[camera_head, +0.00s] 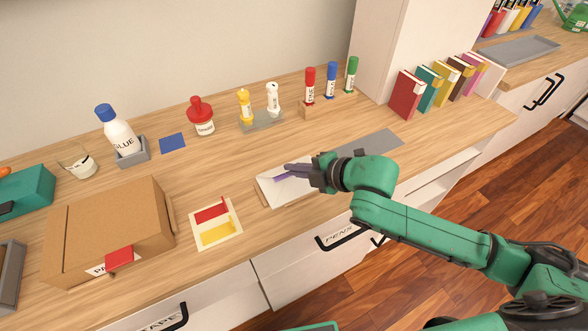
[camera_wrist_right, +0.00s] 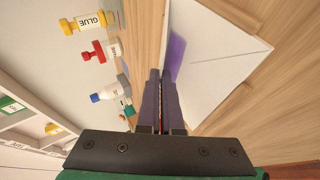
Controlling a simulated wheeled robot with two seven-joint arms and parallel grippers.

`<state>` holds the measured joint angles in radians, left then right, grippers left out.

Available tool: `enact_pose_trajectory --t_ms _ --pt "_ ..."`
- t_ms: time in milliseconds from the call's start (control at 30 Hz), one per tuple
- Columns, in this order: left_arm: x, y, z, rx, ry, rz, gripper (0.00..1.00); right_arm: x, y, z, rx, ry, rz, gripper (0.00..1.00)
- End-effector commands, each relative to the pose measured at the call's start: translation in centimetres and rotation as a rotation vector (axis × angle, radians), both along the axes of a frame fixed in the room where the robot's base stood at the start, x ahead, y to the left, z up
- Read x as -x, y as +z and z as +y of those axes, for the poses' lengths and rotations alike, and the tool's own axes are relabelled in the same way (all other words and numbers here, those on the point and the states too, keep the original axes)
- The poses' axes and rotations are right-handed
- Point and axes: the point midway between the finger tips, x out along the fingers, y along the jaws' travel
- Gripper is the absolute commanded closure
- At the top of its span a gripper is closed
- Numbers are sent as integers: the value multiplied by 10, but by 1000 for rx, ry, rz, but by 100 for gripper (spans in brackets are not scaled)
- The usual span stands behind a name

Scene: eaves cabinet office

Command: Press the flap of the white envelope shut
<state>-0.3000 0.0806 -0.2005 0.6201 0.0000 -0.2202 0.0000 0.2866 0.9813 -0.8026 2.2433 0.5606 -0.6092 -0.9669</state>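The white envelope (camera_head: 290,191) lies near the front edge of the counter, partly hidden behind my right gripper. In the right wrist view the envelope (camera_wrist_right: 215,55) shows fold lines and a purple strip (camera_wrist_right: 177,52) along its edge beside my fingers. I cannot tell whether its flap lies flat. My right gripper (camera_head: 282,174) is over the envelope's back left part. Its two fingers (camera_wrist_right: 160,75) are together with nothing seen between them. Whether the tips touch the paper is unclear. My left gripper is not in view.
Left of the envelope lie a card with red and yellow patches (camera_head: 215,224) and a cardboard box (camera_head: 108,228). A grey mat (camera_head: 372,142) lies to the right. Behind stand a glue bottle (camera_head: 119,135), a red bottle (camera_head: 202,118), markers (camera_head: 331,80) and several books (camera_head: 408,95).

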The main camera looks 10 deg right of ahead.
Motion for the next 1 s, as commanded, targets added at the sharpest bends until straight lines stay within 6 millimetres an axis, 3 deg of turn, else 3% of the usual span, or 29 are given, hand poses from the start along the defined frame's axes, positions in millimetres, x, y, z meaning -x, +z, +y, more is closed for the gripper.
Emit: enact_pose_trajectory --t_ms 133,233,767,867,1000 --pt "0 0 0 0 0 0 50 -1 0 -1 2 -2 0 100" --pt "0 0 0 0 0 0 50 -1 0 -1 2 -1 0 67" --pt "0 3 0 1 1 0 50 -1 2 0 3 -1 8 67" --pt "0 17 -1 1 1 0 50 -3 11 1 17 -1 51 67" --pt "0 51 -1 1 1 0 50 -11 27 4 64 0 197 67"
